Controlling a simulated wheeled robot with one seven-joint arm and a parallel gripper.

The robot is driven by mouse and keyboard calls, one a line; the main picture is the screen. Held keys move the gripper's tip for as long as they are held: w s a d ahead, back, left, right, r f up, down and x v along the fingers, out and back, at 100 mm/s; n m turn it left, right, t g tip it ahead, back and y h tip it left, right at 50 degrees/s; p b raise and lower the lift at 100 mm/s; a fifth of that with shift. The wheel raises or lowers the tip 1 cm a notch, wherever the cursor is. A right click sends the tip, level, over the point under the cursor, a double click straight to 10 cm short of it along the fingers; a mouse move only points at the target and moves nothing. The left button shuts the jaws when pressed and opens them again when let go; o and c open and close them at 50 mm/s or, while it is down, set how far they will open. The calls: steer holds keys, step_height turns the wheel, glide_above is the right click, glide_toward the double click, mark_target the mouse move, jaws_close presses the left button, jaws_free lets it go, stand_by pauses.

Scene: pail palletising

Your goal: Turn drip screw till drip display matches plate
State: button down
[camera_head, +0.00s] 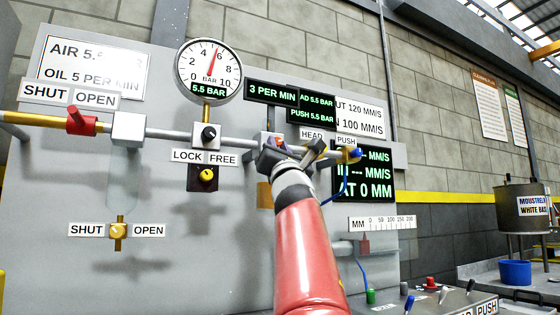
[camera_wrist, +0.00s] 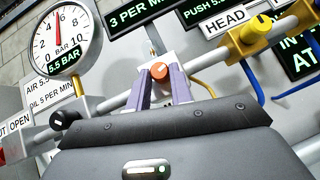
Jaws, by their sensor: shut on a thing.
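The orange drip screw (camera_wrist: 159,71) sits on a white block on the pipe. The two purple fingers of my gripper (camera_wrist: 160,80) stand on either side of it, shut on it. In the head view my gripper (camera_head: 279,147) is at the pipe and mostly covers the screw. The drip display (camera_head: 271,92) reads 3 PER MIN. The plate (camera_head: 92,70) at the upper left reads OIL 5 PER MIN; its AIR line is partly washed out by glare.
The pressure gauge (camera_head: 209,69) reads 5.5 BAR. A black lock knob (camera_head: 209,134) is left of my gripper. A yellow regulator knob (camera_wrist: 256,29) and blue hose are close on the right. The red handle (camera_head: 80,121) is farther left.

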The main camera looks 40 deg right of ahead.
steer(key=shift+w+a+r+m+g+h+p, duration=0.15)
steer(key=shift+m+g+h+p, duration=0.65)
steer(key=shift+m+g, duration=1.4)
steer(key=shift+s+a+r+m+g+h+p, duration=0.1)
steer(key=shift+a+r+m+g+h+p, duration=0.25)
steer(key=shift+m+g+h, duration=1.85)
steer(key=shift+w+a+r+m+g+p, duration=0.1)
steer(key=shift+m+g+p, duration=0.85)
steer(key=shift+m, duration=2.35)
steer(key=shift+g, duration=0.35)
steer(key=shift+f, duration=0.1)
steer(key=c, duration=1.3)
jaws_free()
steer(key=shift+o, duration=0.2)
steer(key=shift+f+b, duration=0.1)
steer(key=shift+b, duration=0.2)
steer(key=b+v, duration=0.4)
steer(key=v, duration=0.3)
steer(key=shift+s+a+b, duration=0.3)
steer(key=shift+b, duration=0.1)
